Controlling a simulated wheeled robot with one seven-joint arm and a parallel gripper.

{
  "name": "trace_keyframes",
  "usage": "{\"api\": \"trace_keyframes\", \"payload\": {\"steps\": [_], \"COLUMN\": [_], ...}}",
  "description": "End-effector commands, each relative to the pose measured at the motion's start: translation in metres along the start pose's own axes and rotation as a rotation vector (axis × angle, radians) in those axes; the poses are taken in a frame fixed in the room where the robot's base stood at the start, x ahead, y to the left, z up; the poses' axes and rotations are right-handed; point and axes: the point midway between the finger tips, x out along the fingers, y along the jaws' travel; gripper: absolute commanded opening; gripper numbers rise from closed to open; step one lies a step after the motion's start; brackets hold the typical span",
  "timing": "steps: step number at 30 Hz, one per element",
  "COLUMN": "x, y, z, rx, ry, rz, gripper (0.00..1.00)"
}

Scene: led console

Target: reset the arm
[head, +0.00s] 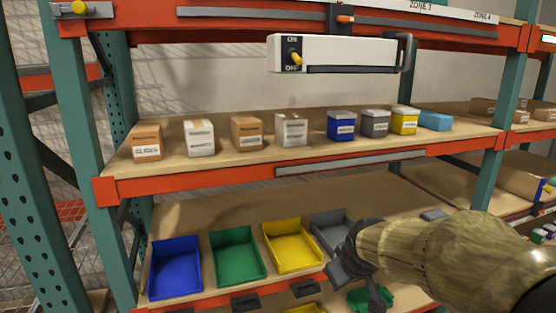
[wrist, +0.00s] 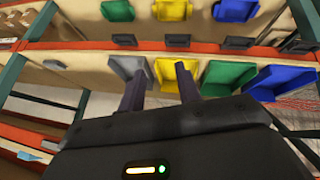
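My arm (head: 440,250) reaches in from the lower right of the head view, in front of the lower shelf. My gripper (head: 368,278) is dark and is near the grey bin (head: 330,232), partly covering it. In the wrist view, the two dark fingers (wrist: 159,73) stand apart with nothing between them, so the gripper is open and empty. The fingers overlap the view of the grey bin and the yellow bin (wrist: 168,73); I cannot tell whether they touch either.
A white console (head: 345,53) with a yellow ON/OFF lever (head: 296,58) hangs under the top beam. Several boxes (head: 247,133) stand on the middle shelf. Blue (head: 175,268) and green (head: 237,256) bins sit on the lower shelf. Teal uprights (head: 85,120) flank the bay.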

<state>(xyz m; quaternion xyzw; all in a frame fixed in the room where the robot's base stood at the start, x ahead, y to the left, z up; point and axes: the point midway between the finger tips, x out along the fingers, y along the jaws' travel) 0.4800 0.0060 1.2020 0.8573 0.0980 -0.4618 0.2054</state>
Motion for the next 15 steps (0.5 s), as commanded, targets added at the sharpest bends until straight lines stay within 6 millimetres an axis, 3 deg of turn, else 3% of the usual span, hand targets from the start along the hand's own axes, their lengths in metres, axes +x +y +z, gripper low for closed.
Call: {"api": "trace_keyframes", "payload": {"steps": [1,3,6,9,12,15], "x": [0.013,0.025,0.035,0.038,0.039,0.039], "y": [-0.013,-0.03,-0.053,-0.069,-0.077,-0.078], "z": [0.029,0.067,0.117,0.152,0.167,0.17], "rx": [0.068,0.169,0.305,0.402,0.446,0.456], "ry": [-0.059,-0.134,-0.236,-0.311,-0.344,-0.348], "rz": [-0.03,-0.06,-0.088,-0.101,-0.103,-0.103], "gripper": [0.34,0.34,0.34,0.34,0.34,0.34]}}
